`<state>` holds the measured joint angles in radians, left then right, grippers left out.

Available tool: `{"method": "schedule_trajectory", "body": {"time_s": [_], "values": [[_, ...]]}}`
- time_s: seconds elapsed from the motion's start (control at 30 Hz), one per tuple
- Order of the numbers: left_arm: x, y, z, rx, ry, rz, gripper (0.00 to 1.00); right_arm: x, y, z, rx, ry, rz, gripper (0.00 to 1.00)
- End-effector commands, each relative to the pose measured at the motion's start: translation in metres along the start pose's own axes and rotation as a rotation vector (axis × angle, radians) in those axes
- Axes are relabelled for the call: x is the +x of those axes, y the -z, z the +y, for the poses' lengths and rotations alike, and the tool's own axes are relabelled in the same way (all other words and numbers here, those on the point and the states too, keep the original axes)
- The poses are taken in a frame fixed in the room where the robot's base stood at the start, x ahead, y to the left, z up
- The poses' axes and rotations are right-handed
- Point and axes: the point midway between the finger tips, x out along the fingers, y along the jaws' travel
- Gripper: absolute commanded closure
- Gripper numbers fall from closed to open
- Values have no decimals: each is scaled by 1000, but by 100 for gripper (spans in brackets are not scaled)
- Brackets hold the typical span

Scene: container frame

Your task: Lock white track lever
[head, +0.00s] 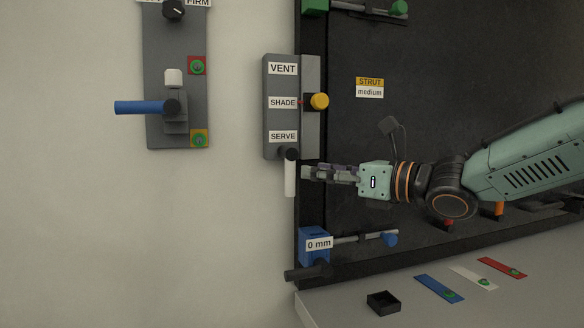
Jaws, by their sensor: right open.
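A white lever (290,178) hangs straight down from a black pivot (291,154) at the lower end of a grey panel (281,85) labelled VENT, SHADE and SERVE. My right gripper (306,173) comes in from the right and is open. Its fingertips point left, just right of the white lever. I cannot tell whether they touch it. The gripper appears empty. My left gripper is not in view.
A yellow knob (319,101) juts out beside SHADE. A blue block (314,245) reading 0 mm, with a dark handle (307,272), is below. A grey panel with a blue lever (143,107) is at left. A black tray (383,303) sits on the ledge (340,308).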

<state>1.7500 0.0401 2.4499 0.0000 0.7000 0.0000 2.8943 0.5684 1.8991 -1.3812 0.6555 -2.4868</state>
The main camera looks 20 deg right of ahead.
Motion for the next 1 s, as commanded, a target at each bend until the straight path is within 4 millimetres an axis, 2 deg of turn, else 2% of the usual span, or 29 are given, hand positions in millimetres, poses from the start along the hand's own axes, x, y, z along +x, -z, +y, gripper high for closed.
{"method": "schedule_trajectory", "body": {"time_s": [0.23, 0.5, 0.7, 1.0], "values": [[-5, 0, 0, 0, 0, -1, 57, 14, 0, 1, -33, 1, 6, 58], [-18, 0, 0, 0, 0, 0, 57, 52, -1, -1, -32, -1, 5, 58], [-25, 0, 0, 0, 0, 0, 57, 74, -1, -3, -30, 0, 2, 58], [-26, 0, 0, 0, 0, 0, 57, 80, 0, -4, -28, 0, -1, 58]]}}
